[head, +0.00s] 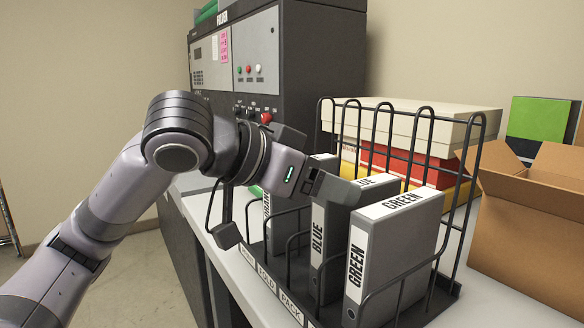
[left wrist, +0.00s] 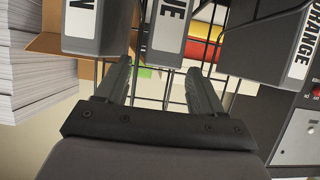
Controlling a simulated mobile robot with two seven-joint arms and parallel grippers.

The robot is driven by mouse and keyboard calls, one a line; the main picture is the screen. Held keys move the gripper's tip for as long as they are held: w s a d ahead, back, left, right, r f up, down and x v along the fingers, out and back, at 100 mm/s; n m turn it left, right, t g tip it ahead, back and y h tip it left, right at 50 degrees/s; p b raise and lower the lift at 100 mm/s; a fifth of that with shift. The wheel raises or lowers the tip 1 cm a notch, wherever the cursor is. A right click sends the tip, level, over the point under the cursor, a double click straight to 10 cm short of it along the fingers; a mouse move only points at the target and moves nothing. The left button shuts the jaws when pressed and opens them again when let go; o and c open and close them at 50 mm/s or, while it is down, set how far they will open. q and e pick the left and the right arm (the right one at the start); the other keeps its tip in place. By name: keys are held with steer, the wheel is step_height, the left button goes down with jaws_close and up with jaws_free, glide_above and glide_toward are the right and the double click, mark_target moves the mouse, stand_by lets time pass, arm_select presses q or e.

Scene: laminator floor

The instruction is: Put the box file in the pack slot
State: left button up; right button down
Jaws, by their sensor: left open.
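Grey box files stand in a black wire rack (head: 449,301). The green-labelled file (head: 398,250) is nearest, and the blue-labelled file (head: 331,222) is just behind it. Another grey file (head: 276,232) is farther along, its label partly hidden. A PACK label (head: 291,308) is on the rack's front edge; which bay it marks is hard to tell. My left gripper (head: 314,181) is at the upper part of the blue file, largely overlapping it. In the left wrist view my left gripper (left wrist: 158,70) is open, with the blue file's spine (left wrist: 171,28) ahead between the fingers. My right gripper is out of view.
A dark laminator (head: 290,75) stands behind the rack. Stacked boxes (head: 405,130) lie behind its wires. An open cardboard box (head: 530,225) is at the right. The wrist view shows paper stacks (left wrist: 35,75) at left and an ORANGE-labelled file (left wrist: 292,45) at right.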

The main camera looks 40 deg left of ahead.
arm_select(q)
steer(key=v, duration=0.6)
steer(key=shift+s+r, duration=0.15)
steer(key=shift+s, duration=0.15)
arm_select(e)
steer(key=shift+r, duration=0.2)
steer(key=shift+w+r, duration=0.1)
arm_select(q)
steer(key=shift+s+a, duration=0.1)
